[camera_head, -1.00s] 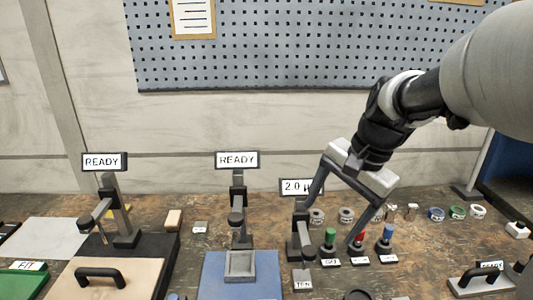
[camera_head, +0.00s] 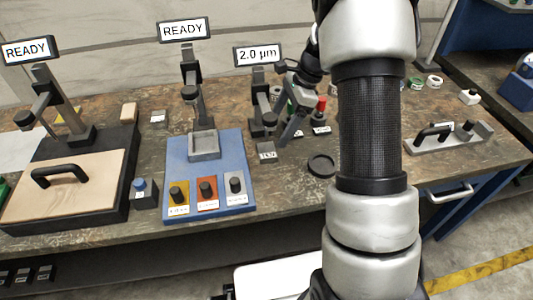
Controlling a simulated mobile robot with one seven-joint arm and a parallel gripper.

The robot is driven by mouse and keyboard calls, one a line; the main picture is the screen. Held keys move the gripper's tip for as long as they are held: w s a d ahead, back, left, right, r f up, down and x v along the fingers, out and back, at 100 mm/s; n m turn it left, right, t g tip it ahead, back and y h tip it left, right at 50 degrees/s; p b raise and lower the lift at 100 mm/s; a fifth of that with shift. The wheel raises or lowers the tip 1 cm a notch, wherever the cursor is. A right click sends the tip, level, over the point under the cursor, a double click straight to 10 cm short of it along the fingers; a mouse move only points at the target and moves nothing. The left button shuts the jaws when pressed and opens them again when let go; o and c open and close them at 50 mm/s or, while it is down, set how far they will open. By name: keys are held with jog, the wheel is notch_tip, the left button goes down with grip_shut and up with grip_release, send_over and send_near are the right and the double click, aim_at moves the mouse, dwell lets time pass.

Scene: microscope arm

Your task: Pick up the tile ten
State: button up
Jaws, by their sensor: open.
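The tile ten (camera_head: 267,152) is a small grey tile lying on the bench in front of the stand with the "2.0 µm" sign (camera_head: 258,55). Its label is small and only partly readable. My gripper (camera_head: 280,132) is open, with its fingers reaching down close behind and to the right of the tile. I cannot tell whether a finger touches the tile. Part of the gripper and wrist is hidden behind my own arm.
A red-topped piece (camera_head: 321,108) stands behind. A handled grey plate (camera_head: 447,138) is further right.

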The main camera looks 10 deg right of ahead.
aim_at(266, 150)
jog(key=b+x, duration=0.1)
jog(key=x, duration=0.7)
jog(key=shift+a+f, duration=0.1)
jog(key=shift+f, duration=0.2)
jog(key=c, duration=1.6)
jog(key=shift+r, duration=0.1)
jog(key=shift+c, duration=1.1)
jog(key=shift+r, duration=0.15)
